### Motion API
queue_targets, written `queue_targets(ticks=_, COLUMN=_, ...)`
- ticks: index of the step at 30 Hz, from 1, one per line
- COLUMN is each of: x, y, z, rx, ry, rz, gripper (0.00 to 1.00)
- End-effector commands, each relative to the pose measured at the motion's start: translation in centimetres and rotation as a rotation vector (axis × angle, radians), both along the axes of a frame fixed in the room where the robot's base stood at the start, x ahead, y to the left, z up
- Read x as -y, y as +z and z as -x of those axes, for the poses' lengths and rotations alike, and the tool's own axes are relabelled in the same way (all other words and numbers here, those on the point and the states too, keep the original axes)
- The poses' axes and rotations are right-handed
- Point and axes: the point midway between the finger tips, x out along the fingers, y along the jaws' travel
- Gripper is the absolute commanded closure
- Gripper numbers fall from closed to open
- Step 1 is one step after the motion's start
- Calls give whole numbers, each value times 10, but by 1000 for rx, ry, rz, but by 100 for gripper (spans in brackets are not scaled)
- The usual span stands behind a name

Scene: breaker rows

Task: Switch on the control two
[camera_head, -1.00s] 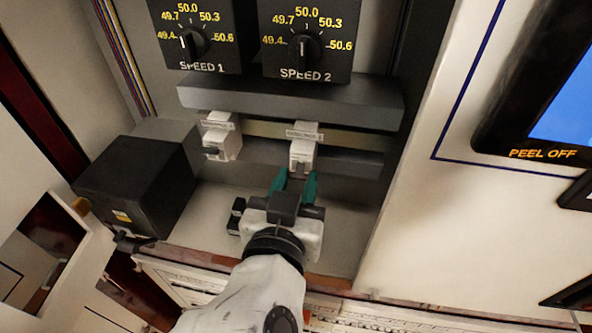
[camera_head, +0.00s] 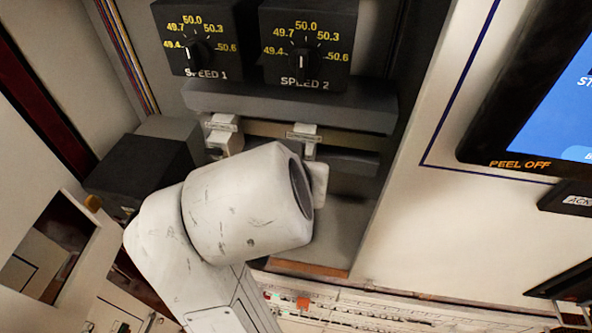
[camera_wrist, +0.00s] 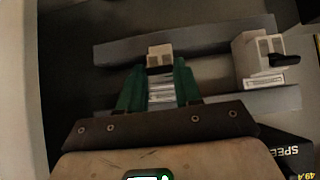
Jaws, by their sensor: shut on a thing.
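Control two (camera_head: 303,134) is the right one of two white breakers on the rail, under the SPEED 2 dial. Its label and top show in the head view; my own arm hides its lower part. In the wrist view, which is turned over, control two (camera_wrist: 160,52) sits between the green fingers of my gripper (camera_wrist: 158,76). The fingers are shut on it, one on each side. The position of its lever is hard to make out. The head view does not show the fingers, as my arm link covers them.
The other white breaker (camera_head: 223,136) is to the left, and in the wrist view it (camera_wrist: 250,60) shows a dark lever. A grey ledge (camera_head: 290,104) runs above both. SPEED 1 (camera_head: 203,40) and SPEED 2 (camera_head: 307,42) dials are higher. A black box (camera_head: 135,165) is at left.

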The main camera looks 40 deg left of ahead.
Motion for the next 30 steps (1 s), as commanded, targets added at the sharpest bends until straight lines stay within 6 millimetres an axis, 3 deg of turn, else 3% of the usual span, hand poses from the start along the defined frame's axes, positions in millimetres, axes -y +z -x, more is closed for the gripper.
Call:
queue_targets(ticks=14, x=0, y=1, z=-1, rx=-12, ry=-1, rz=6, gripper=96)
queue_targets(ticks=15, x=0, y=1, z=-1, rx=-12, ry=-1, rz=6, gripper=65)
queue_targets(ticks=23, x=0, y=1, z=-1, rx=-13, ry=-1, rz=6, gripper=40)
queue_targets(ticks=30, x=0, y=1, z=0, rx=-12, ry=-1, rz=7, gripper=40)
